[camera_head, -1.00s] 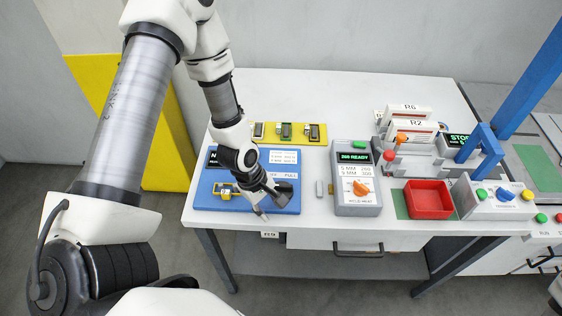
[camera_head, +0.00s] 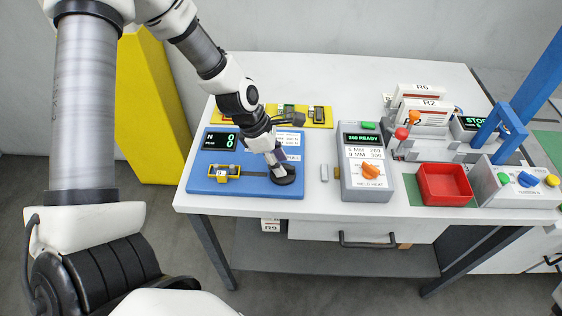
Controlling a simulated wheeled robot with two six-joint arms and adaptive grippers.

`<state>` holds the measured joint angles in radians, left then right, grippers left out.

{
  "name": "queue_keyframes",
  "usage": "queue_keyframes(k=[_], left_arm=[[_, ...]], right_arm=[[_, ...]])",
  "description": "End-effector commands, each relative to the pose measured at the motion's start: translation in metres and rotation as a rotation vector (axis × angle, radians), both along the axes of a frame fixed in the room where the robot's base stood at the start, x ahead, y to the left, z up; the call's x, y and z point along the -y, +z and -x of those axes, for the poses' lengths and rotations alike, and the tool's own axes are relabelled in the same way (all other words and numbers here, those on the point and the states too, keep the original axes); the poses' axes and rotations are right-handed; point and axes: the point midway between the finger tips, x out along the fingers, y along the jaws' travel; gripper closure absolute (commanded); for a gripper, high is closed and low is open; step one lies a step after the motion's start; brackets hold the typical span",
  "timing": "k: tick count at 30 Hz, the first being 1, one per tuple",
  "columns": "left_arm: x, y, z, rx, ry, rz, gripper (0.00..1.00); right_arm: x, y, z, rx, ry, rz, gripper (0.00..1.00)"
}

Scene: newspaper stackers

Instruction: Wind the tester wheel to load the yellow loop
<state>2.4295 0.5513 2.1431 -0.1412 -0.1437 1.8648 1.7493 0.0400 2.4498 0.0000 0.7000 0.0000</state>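The blue tester (camera_head: 235,188) lies at the table's front left. The loop itself is too small to make out. A dark round wheel (camera_head: 284,177) is at the tester's right end. My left gripper (camera_head: 279,167) points down at the wheel, its tips at or just above it. I cannot tell contact, or whether the fingers are open or shut. My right gripper is out of view.
A yellow board (camera_head: 317,123) with small parts lies behind the tester. A grey welder box (camera_head: 365,188) with an orange knob stands to the right, a small grey block (camera_head: 324,173) between. Further right is a red tray (camera_head: 446,169).

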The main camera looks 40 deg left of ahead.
Motion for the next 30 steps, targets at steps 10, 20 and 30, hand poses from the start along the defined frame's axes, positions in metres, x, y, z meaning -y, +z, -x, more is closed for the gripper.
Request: queue_keyframes(k=[10, 20, 30], left_arm=[[0.0052, -0.0127, -0.003, 0.0, 0.0, 0.0, 0.6], [0.005, -0.0127, -0.0029, 0.0, 0.0, 0.0, 1.0], [0.0048, -0.0132, -0.0031, 0.0, -0.036, 0.0, 1.0]], right_arm=[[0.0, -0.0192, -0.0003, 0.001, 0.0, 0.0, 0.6], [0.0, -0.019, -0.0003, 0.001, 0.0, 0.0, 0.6], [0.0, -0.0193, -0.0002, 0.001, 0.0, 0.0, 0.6]])
